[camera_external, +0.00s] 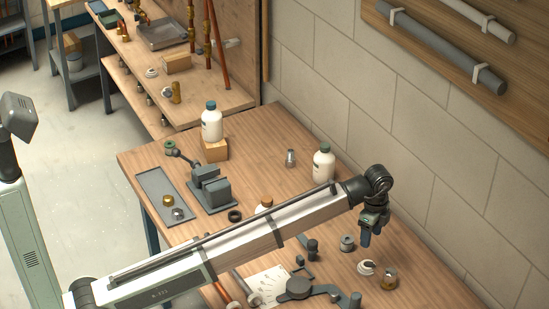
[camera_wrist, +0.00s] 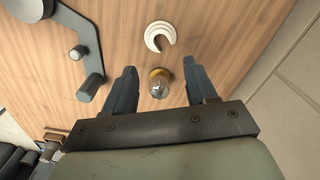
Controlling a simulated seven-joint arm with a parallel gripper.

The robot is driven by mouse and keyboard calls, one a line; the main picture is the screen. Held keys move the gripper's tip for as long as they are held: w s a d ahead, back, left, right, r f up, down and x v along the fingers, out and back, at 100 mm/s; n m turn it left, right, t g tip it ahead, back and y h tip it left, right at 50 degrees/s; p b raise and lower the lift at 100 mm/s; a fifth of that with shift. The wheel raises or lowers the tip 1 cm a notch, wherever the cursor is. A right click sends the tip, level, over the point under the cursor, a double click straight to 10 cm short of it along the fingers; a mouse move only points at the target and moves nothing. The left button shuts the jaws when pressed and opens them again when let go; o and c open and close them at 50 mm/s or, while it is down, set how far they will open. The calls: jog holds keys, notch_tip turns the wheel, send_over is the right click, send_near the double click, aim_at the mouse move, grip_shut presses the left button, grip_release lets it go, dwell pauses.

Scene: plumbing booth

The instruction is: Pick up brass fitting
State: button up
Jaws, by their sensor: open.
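A brass fitting (camera_external: 388,278) stands on the near right part of the wooden bench (camera_external: 430,270). In the wrist view the brass fitting (camera_wrist: 159,83) lies between the two fingers in the picture, with a silver-grey part towards me. My gripper (camera_external: 367,236) is open and empty, pointing down above the bench; its fingertips (camera_wrist: 160,66) show on either side of the fitting. No contact shows. Another small brass-coloured piece (camera_external: 168,200) sits in the grey tray at the left of the bench.
A dark tool (camera_external: 300,288) lies to the left. A white bottle (camera_external: 323,163) stands towards the block wall (camera_external: 440,170) along the bench's right side.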

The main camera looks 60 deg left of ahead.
jog(key=w+a+r+m, duration=0.1)
jog(key=a+r+m, duration=0.1)
jog(key=a, duration=1.1)
jog(key=w+a+r+m, duration=0.1)
jog(key=a+r+m, duration=0.15)
jog(key=a, duration=1.05)
jog(key=f, duration=0.9)
jog(key=shift+a, duration=0.2)
jog(key=shift+a+f, duration=0.2)
jog(key=shift+f, duration=2.4)
grip_shut()
